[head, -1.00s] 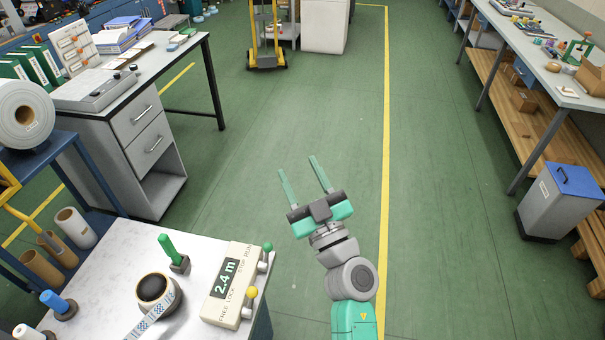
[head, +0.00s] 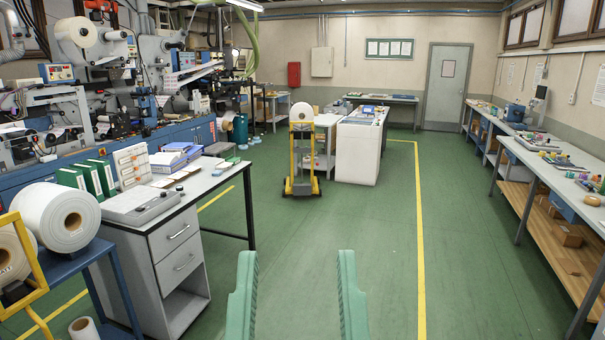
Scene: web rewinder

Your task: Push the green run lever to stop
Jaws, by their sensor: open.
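My gripper (head: 299,300) is at the bottom middle of the head view. Its two green fingers stand wide apart with nothing between them. Only the fingers show; the rest of the gripper is below the frame. The green run lever and its small counter box are out of view now.
A grey desk (head: 137,237) with drawers, binders and papers stands at the left. A blue stand with large white rolls (head: 60,217) is nearer at the lower left. A yellow hand truck (head: 302,160) stands ahead. Workbenches line the right. The green floor (head: 330,225) between is clear.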

